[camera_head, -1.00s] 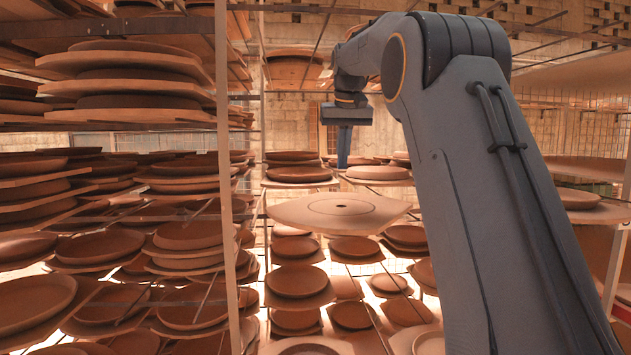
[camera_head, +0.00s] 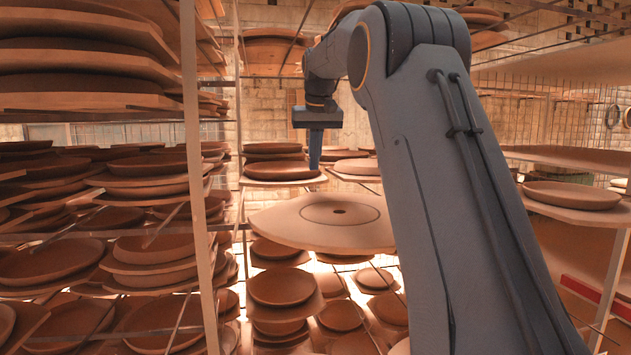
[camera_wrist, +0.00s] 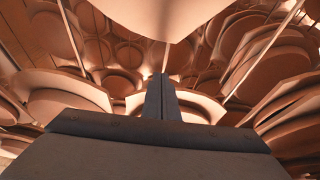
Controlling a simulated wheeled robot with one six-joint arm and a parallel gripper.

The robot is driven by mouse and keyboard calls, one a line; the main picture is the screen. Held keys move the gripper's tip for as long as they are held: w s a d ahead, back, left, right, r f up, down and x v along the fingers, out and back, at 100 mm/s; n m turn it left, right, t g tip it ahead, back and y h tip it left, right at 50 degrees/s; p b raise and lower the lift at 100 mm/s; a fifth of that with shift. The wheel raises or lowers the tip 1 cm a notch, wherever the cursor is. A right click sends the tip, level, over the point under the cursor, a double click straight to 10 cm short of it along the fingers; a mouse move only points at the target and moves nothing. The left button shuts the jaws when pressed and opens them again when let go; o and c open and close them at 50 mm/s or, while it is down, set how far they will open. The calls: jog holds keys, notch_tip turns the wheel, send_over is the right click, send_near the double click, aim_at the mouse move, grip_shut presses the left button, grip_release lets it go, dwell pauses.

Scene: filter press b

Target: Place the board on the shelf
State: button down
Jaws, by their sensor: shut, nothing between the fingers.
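A large pale board (camera_head: 275,228) with a ring marking and small central hole lies flat in front of the shelf rack, in the head view. Its right end is hidden behind my arm, and what supports it is unclear. A pale board edge also fills the top middle of the wrist view (camera_wrist: 150,18). My gripper (camera_head: 315,163) points down with closed fingers, just above and beyond the board's far edge in the picture. It is empty and does not hold the board. The closed fingers also show in the wrist view (camera_wrist: 161,84).
Racks on the left hold stacked boards with clay plates (camera_head: 150,262). A thin upright post (camera_head: 197,180) stands left of the board. Plates on boards (camera_head: 283,171) lie near my gripper. A board with a plate (camera_head: 570,195) stands right of my arm.

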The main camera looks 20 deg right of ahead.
aim_at(317, 193)
jog(key=p+x, duration=0.2)
jog(key=x, duration=0.4)
jog(key=shift+f, duration=0.4)
jog(key=shift+s+a+r+p, duration=0.1)
jog(key=shift+s+p, duration=0.25)
jog(key=shift+s, duration=0.2)
jog(key=shift+s+a+r+p, duration=0.15)
jog(key=shift+s+p, duration=0.15)
jog(key=shift+s, duration=0.3)
jog(key=shift+s+a+f+p, duration=0.15)
jog(key=shift+s+p, duration=0.25)
jog(key=shift+s, duration=0.35)
jog(key=shift+s+a+b, duration=0.15)
jog(key=shift+s+b, duration=0.15)
jog(key=shift+s, duration=0.6)
jog(key=shift+w, duration=0.1)
